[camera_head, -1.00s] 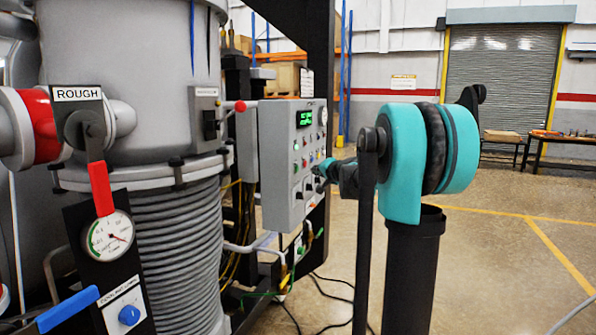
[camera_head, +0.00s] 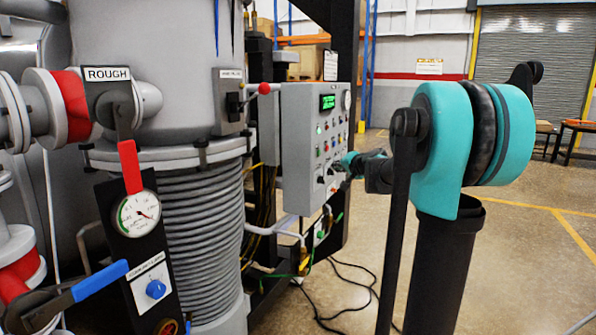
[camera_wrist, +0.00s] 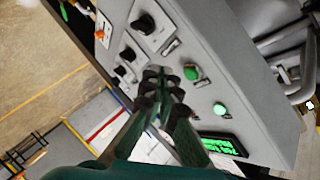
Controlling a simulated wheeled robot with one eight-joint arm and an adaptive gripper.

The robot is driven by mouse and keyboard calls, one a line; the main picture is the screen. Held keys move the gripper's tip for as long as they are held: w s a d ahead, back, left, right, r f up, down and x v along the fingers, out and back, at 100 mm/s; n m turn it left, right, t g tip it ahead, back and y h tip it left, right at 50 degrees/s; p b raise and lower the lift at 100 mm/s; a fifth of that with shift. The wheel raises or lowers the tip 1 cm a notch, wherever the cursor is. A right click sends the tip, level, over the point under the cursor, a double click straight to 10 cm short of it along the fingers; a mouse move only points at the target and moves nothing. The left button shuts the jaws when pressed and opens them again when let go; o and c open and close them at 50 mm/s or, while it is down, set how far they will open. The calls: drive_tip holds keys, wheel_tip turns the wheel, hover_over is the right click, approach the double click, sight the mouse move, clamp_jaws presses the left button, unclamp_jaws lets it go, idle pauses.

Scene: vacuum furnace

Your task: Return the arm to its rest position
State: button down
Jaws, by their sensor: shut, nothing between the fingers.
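My teal and black arm stands at the right of the head view, its forearm reaching away toward the grey control panel (camera_head: 306,166). Only a small teal part of my gripper (camera_head: 350,162) shows there, before the panel's front at its right side; the fingertips cannot be made out. In the wrist view my gripper (camera_wrist: 165,80) is shut and empty, its dark fingertips close together. Behind them is the panel face (camera_wrist: 225,65) with black knobs, a lit green button (camera_wrist: 191,73) and a green display (camera_wrist: 222,146). Whether the fingers touch the panel cannot be told.
The furnace (camera_head: 150,60) with its ribbed column (camera_head: 200,215), gauge (camera_head: 137,213), red handle (camera_head: 130,167) and blue handle (camera_head: 100,281) fills the left. Cables (camera_head: 340,300) lie on the floor. Open floor (camera_head: 540,255) lies at right, before a roller door (camera_head: 530,75).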

drive_tip(key=s+a+f+n+g, duration=0.3)
drive_tip(key=s+f, duration=0.6)
drive_tip(key=s, duration=0.2)
drive_tip(key=s+a+f+n+g, duration=0.2)
drive_tip(key=s+a+f+g, duration=0.1)
drive_tip(key=s+f, duration=0.75)
drive_tip(key=s+d+f+g+h, duration=0.1)
drive_tip(key=s+f, duration=0.2)
drive_tip(key=s, duration=0.4)
drive_tip(key=s+d+f+n+g+h, duration=0.1)
drive_tip(key=s+d+f+h, duration=0.1)
drive_tip(key=s+f, duration=0.2)
drive_tip(key=s+d+f+n+g+h, duration=0.1)
drive_tip(key=s+f, duration=0.3)
drive_tip(key=s, duration=0.6)
drive_tip(key=shift+d+h, duration=0.3)
drive_tip(key=shift+d, duration=0.35)
drive_tip(key=shift+w+a, duration=0.1)
drive_tip(key=shift+a, duration=0.05)
